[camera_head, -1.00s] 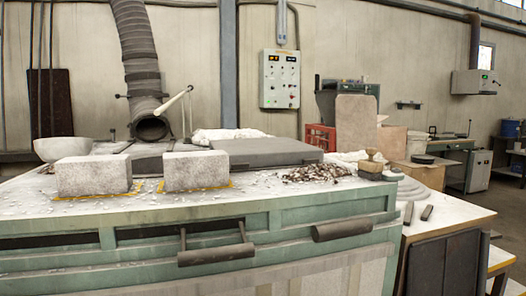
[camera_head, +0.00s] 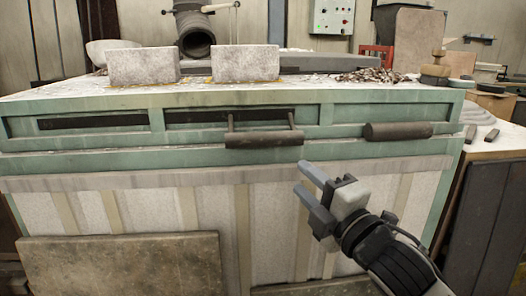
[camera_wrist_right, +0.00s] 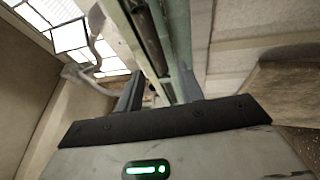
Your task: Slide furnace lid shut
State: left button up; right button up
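The furnace (camera_head: 90,145) is a green-framed box with pale panels, seen from the front in the head view. A flat grey slab, which looks like the lid (camera_head: 345,62), lies on its top behind two pale blocks. A dark bar handle (camera_head: 264,139) sticks out from the green front frame. My right gripper (camera_head: 307,181) is in front of the furnace, below and right of this handle. Its fingers are apart and hold nothing. The right wrist view shows the open fingers (camera_wrist_right: 160,92) with the green frame beyond them. My left gripper is out of view.
A second dark bar (camera_head: 398,131) sits on the front frame at right. Two pale blocks (camera_head: 143,66) (camera_head: 245,63) stand on the top. Dark rubble (camera_head: 374,76) and a wooden-handled tool (camera_head: 435,70) lie at right. A brown panel (camera_head: 120,265) leans against the lower front.

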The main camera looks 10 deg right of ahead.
aim_at(262, 135)
jog(key=shift+n, duration=0.4)
jog(key=x, duration=0.5)
jog(key=r+x, duration=0.1)
jog(key=x, duration=1)
jog(key=shift+r, duration=0.25)
grip_shut()
